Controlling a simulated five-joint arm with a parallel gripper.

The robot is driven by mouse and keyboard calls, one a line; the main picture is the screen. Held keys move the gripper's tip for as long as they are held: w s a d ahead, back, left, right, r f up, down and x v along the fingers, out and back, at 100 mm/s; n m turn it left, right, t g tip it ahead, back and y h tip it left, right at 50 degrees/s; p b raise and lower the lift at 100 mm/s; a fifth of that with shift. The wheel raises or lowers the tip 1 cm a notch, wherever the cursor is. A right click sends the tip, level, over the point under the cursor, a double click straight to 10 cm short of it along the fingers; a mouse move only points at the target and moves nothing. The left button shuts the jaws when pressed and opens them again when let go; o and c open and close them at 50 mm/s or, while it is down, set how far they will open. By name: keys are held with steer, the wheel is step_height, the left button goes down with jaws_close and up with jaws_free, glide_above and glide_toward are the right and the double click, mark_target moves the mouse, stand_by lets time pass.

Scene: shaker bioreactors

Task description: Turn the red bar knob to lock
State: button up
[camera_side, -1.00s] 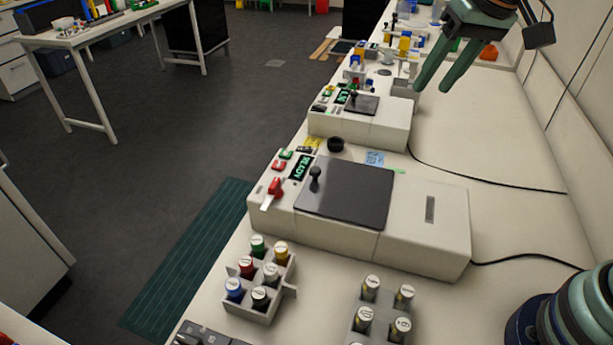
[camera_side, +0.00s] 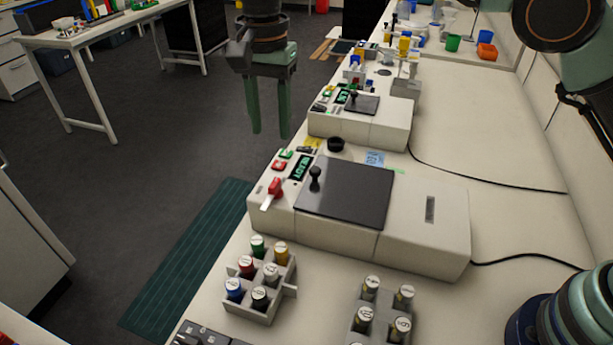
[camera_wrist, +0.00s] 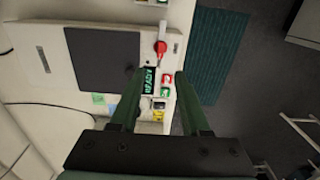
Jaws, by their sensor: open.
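The red bar knob (camera_side: 274,188) is on the left end of the front panel of the nearer white bioreactor (camera_side: 425,245), with a white tip pointing down and left. In the wrist view the knob (camera_wrist: 161,47) is above and beyond my fingertips. My gripper (camera_side: 270,135) is open and empty, with two green fingers pointing down, above and behind the knob in the side view.
A black joystick (camera_side: 315,176) stands at the edge of the dark plate (camera_side: 350,205). Red and green buttons (camera_side: 280,166) sit near the display. A rack of capped vials (camera_side: 247,292) stands in front of the bioreactor. A second bioreactor (camera_side: 385,133) is behind it.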

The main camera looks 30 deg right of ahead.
mark_target(275, 182)
step_height(275, 182, down, 12)
steer(key=shift+a+f, duration=0.1)
steer(key=shift+f, duration=0.05)
stand_by(0.4)
jaws_close()
